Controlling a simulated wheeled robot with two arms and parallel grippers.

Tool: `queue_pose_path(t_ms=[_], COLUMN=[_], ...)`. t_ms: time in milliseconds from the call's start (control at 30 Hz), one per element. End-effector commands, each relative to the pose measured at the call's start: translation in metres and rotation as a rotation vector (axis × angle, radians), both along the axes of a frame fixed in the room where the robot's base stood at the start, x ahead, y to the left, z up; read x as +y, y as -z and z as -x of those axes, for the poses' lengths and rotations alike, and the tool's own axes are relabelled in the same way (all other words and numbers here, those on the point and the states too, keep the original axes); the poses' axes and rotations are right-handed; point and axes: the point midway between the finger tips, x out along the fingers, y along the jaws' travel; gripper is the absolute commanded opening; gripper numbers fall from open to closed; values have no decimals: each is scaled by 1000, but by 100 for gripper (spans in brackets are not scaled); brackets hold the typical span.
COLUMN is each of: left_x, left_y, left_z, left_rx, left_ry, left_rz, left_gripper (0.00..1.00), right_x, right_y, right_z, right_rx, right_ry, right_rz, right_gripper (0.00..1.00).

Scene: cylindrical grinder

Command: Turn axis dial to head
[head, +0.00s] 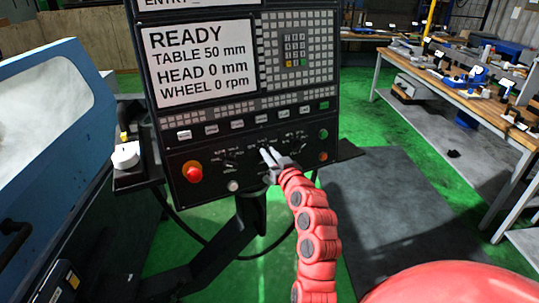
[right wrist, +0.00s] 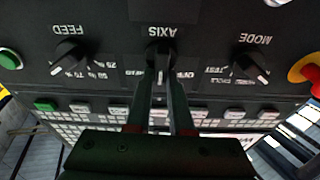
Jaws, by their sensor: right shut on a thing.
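The axis dial (right wrist: 160,50) sits under the upside-down AXIS label in the right wrist view, in the middle of the black control panel (head: 215,172). My right gripper (right wrist: 160,62) is shut on it, one finger on each side. The fingers hide most of the dial and its printed positions, so I cannot tell which one it points to. In the head view my right gripper (head: 265,152) reaches the panel's lower middle and covers the dial. The screen (head: 200,65) reads READY, TABLE 50 mm, HEAD 0 mm, WHEEL 0 rpm. My left gripper is not in view.
The feed dial (right wrist: 68,52) and mode dial (right wrist: 250,67) flank the axis dial. A red emergency button (head: 193,172) is at the panel's lower left. A white round knob (head: 126,155) stands on a side shelf. A workbench (head: 470,85) with tools stands at the right.

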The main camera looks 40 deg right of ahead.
Motion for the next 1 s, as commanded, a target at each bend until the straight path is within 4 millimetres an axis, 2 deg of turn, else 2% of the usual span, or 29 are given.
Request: queue_pose_path(t_ms=[700, 1000], left_x=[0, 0], left_y=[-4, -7], left_z=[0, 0], left_rx=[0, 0], left_ry=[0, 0], left_rz=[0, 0], left_gripper=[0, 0], right_x=[-6, -7], right_y=[2, 3], right_z=[1, 1], right_rx=[-79, -99], right_ry=[90, 112], right_rz=[-499, -619], right_gripper=[0, 0])
